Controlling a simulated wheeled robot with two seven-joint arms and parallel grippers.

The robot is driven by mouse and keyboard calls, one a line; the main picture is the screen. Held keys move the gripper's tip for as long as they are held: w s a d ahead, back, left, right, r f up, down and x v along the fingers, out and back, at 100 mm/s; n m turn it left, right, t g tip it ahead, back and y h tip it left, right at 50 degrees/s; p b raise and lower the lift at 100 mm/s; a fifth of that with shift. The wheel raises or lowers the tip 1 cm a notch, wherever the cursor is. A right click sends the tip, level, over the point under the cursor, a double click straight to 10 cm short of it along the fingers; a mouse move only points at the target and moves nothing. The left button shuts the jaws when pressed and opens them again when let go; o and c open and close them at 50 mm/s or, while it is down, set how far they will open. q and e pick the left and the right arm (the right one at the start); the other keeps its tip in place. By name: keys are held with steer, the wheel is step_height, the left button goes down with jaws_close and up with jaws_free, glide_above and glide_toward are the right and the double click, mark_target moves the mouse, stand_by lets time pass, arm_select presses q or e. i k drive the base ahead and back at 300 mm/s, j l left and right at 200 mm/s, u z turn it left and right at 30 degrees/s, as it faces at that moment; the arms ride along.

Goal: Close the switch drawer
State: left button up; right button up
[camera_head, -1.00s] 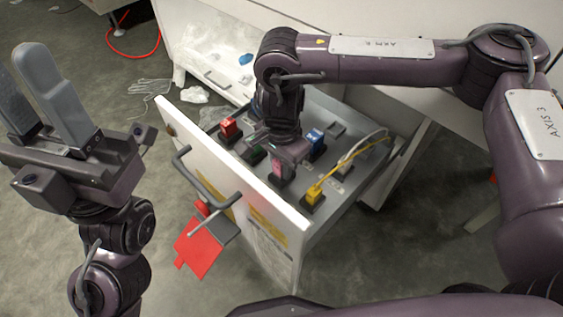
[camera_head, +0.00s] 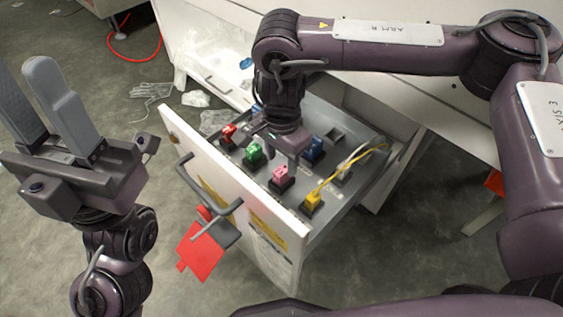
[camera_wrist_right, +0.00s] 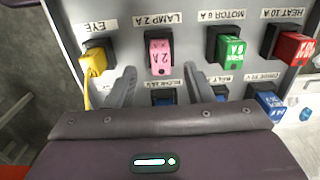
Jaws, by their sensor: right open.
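The switch drawer (camera_head: 232,190) is pulled well out, its white front facing the lower left with a grey handle (camera_head: 205,190). Inside are a red plug (camera_head: 228,132), green plug (camera_head: 253,152), pink plug (camera_head: 281,174), yellow plug (camera_head: 312,198) and blue plug (camera_head: 315,147) on a grey panel. My right gripper (camera_head: 277,150) is over the panel, open; its fingers straddle an empty gap just below the pink plug (camera_wrist_right: 158,55) in the right wrist view. My left gripper (camera_head: 24,75) is open and empty, pointing up left of the drawer. Contact with the panel cannot be told.
A red tag (camera_head: 202,256) hangs at the drawer handle. Labels such as LAMP 2 A show above the plugs in the wrist view. An open white cabinet bay with clear plastic stands behind. A red cable (camera_head: 135,59) lies on the floor at the upper left.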

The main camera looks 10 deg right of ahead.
mark_target(272, 224)
steer(key=k+l, duration=0.15)
steer(key=k, duration=0.35)
steer(key=k+l, duration=0.15)
steer(key=k, duration=0.35)
